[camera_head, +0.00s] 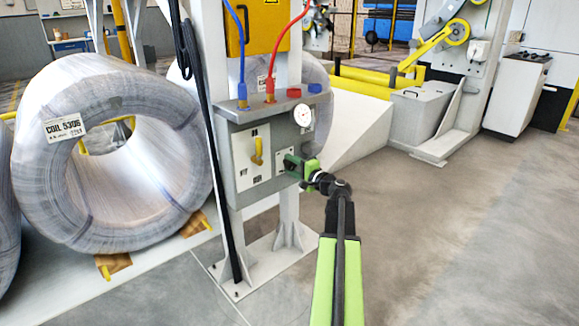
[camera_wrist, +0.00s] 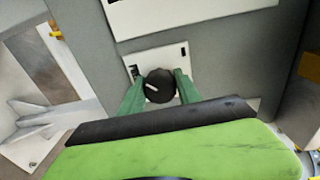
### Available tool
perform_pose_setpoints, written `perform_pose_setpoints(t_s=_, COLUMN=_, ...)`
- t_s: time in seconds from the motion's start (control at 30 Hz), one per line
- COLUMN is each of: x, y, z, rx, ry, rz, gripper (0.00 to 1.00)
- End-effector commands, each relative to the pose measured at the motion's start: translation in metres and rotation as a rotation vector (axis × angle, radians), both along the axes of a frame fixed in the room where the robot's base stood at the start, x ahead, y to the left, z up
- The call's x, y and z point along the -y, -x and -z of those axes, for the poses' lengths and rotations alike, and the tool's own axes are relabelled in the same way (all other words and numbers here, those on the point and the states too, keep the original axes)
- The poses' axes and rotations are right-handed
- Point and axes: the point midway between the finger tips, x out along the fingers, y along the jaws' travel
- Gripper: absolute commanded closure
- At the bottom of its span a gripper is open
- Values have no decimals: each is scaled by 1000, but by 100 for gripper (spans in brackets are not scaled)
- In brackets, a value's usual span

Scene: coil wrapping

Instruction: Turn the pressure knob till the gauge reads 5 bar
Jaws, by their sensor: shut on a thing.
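The pressure knob (camera_wrist: 159,86) is a round black knob with a white mark, on a white plate of the grey control box (camera_head: 238,143). My gripper (camera_wrist: 158,92) has a green finger on each side of the knob and is shut on it. The round white gauge (camera_head: 303,115) sits on the box above my gripper. Its dial is too small to read.
A yellow lever (camera_head: 257,151) is on the box's white panel, left of my gripper. Red and blue hoses (camera_head: 284,55) enter the box from above. A wrapped coil (camera_head: 108,153) lies at the left. Open floor (camera_head: 450,240) is at the right.

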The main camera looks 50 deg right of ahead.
Motion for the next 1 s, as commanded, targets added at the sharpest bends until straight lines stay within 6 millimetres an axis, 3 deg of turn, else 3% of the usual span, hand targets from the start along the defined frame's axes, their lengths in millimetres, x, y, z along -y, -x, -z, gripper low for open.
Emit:
perform_pose_setpoints(t_s=0.27, x=4, y=1, z=0, rx=1, ry=0, rz=9, gripper=100)
perform_pose_setpoints(t_s=0.3, x=4, y=1, z=0, rx=1, ry=0, rz=8, gripper=55)
perform_pose_setpoints(t_s=0.43, x=3, y=1, z=0, rx=0, ry=1, rz=6, gripper=39)
perform_pose_setpoints(t_s=0.77, x=1, y=4, z=0, rx=0, ry=1, rz=4, gripper=39)
perform_pose_setpoints(t_s=0.87, x=-1, y=19, z=-1, rx=0, ry=1, rz=6, gripper=39)
perform_pose_setpoints(t_s=1.0, x=-6, y=55, z=-2, rx=0, ry=1, rz=6, gripper=39)
